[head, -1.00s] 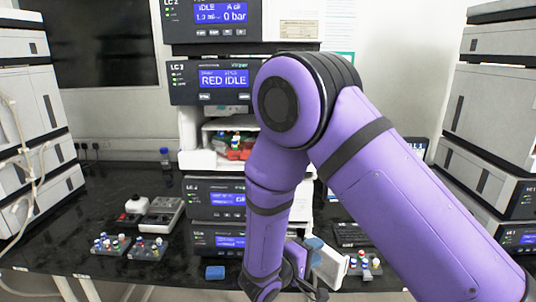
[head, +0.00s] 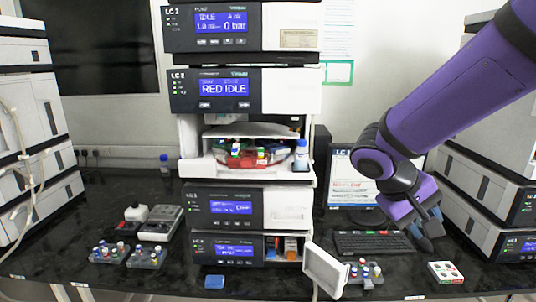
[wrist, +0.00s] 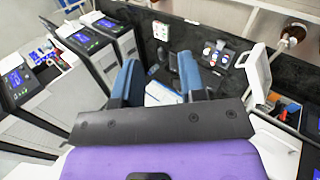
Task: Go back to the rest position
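My gripper (head: 431,230) hangs at the right of the head view, above the bench near the right instrument stack. Its purple arm comes in from the upper right. In the wrist view my gripper (wrist: 158,72) has its two blue fingers apart, with only bench and background seen between them. It holds nothing. No marked rest position shows in either view.
The central LC column (head: 240,145) stands clear of the arm. Its lower white door (head: 325,270) is swung open, beside a vial rack (head: 364,274). A keyboard (head: 372,243) and a white vial tray (head: 445,272) lie near my gripper. Stacks flank both sides.

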